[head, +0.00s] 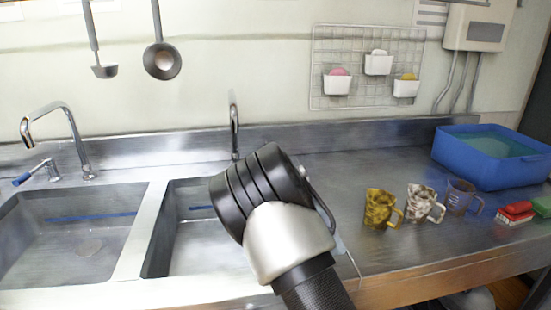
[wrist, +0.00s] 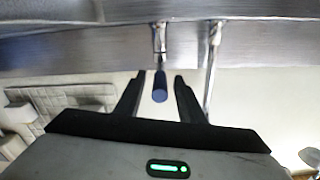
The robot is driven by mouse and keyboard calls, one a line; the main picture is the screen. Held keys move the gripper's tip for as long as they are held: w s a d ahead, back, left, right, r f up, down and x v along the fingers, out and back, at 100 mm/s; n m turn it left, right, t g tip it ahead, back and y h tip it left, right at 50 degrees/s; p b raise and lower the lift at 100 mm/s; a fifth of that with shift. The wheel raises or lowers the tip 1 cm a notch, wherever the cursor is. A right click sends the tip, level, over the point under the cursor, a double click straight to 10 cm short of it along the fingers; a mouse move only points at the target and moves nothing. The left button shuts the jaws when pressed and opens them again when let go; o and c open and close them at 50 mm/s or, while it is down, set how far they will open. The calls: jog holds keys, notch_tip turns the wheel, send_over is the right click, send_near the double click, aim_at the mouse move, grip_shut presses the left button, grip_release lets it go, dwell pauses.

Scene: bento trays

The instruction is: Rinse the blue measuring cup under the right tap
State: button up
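The blue measuring cup (head: 460,197), bluish and see-through, stands upright on the counter at the right, beside two other cups. My gripper is hidden behind my arm in the head view. In the wrist view my gripper (wrist: 159,78) is open and empty, its two dark fingers on either side of a blue-ended tap lever (wrist: 160,93), with gaps showing. A tap pipe (wrist: 213,50) is just right of the fingers there. I see no running water.
A gold cup (head: 380,208) and a whitish patterned cup (head: 424,205) stand left of the blue cup. A blue tub (head: 480,168) and a red sponge or brush (head: 514,212) are at the right. The left tap (head: 70,130) overhangs the left basin (head: 50,260).

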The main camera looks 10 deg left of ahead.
jog(key=shift+x, duration=1.8)
grip_shut()
